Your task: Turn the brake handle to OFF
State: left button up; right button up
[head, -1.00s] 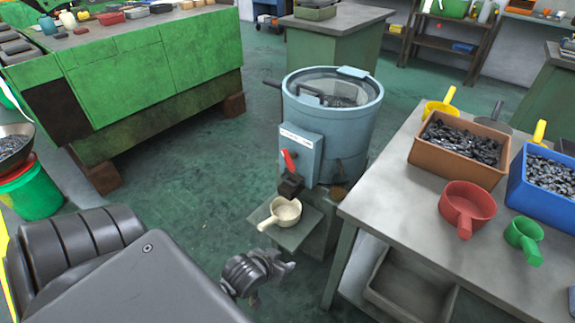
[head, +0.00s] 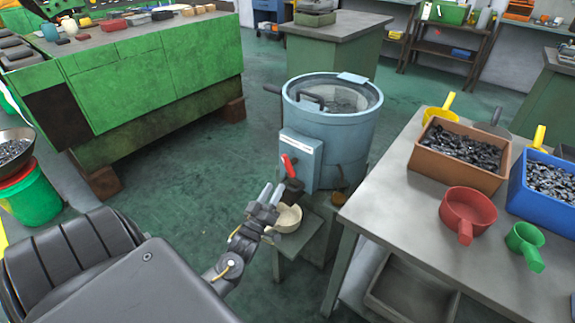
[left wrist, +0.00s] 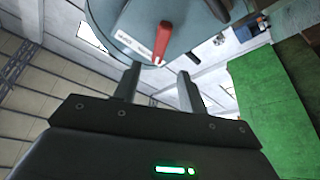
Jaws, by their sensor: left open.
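The red brake handle (head: 289,165) is on the front of a blue-grey control box (head: 302,158) on the round drum machine (head: 333,112). In the left wrist view the red handle (left wrist: 162,42) hangs from the box, just beyond and between my fingertips. My left gripper (head: 268,192) is open, with its two fingers pointing up toward the handle, just below and left of it. It does not appear to touch the handle. It also shows in the left wrist view (left wrist: 157,80), with nothing between its fingers. My right gripper is not in view.
A cream scoop (head: 288,217) sits on a small stand below the box, partly behind my gripper. A grey table (head: 395,200) with bins and scoops stands close on the right. Open floor lies between.

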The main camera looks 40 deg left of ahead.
aim_at(286, 167)
pick_arm(q)
jog(key=x, duration=1.1)
jog(key=shift+d, duration=0.1)
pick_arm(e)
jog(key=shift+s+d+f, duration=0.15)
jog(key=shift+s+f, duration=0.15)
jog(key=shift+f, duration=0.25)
pick_arm(q)
jog(key=shift+s, duration=0.1)
jog(key=shift+c, duration=0.4)
grip_shut()
